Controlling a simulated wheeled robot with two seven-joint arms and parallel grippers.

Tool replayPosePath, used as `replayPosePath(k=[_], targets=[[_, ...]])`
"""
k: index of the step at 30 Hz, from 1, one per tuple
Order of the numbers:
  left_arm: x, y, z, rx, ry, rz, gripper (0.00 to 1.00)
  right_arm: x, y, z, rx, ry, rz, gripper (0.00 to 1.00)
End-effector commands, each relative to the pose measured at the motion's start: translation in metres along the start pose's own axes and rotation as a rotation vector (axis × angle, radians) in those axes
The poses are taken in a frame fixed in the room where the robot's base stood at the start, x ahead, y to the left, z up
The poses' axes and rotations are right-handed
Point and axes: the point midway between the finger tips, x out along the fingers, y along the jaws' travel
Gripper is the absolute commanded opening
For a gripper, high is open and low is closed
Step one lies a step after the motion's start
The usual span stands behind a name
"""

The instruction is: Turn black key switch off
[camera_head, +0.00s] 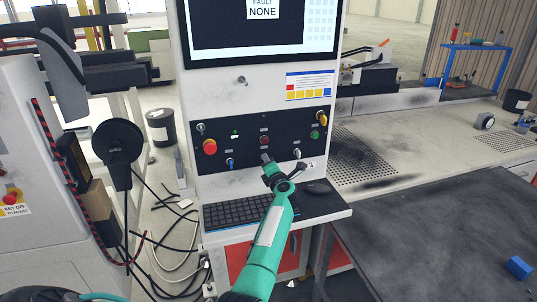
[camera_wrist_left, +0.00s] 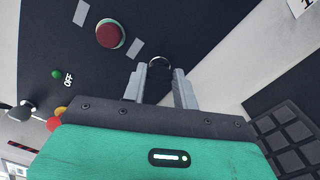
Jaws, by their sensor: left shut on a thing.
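My left gripper (camera_head: 269,163) reaches up to the lower middle of the black control panel (camera_head: 248,142). It is shut on the black key switch (camera_wrist_left: 159,62), whose dark round top shows between the two grey fingertips (camera_wrist_left: 161,76) in the left wrist view. The gripper hides most of the switch in the head view, and its turn position cannot be read. My right gripper is out of view.
A red emergency knob (camera_head: 210,147), a blue-handled switch (camera_head: 230,163), a silver switch (camera_head: 297,153) and a yellow knob (camera_head: 321,117) surround the spot. A keyboard (camera_head: 238,212) lies on the shelf below. The screen (camera_head: 262,30) reads FAULT NONE.

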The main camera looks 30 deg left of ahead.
Motion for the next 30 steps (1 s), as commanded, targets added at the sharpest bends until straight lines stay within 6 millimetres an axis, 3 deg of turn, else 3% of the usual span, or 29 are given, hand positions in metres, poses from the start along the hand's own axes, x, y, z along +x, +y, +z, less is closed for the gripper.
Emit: replayPosePath(k=[1, 3, 12, 30], targets=[[-0.001, 0.003, 0.003, 0.045, 0.001, -0.005, 0.06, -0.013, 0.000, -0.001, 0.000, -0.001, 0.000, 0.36], [-0.001, 0.003, 0.002, 0.107, 0.002, -0.005, 0.06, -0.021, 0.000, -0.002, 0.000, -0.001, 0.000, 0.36], [-0.001, 0.000, 0.001, 0.332, 0.000, -0.004, 0.06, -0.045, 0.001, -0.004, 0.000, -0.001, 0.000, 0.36], [-0.001, -0.004, -0.001, 0.484, 0.000, -0.003, 0.06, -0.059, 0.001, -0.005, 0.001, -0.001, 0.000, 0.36]])
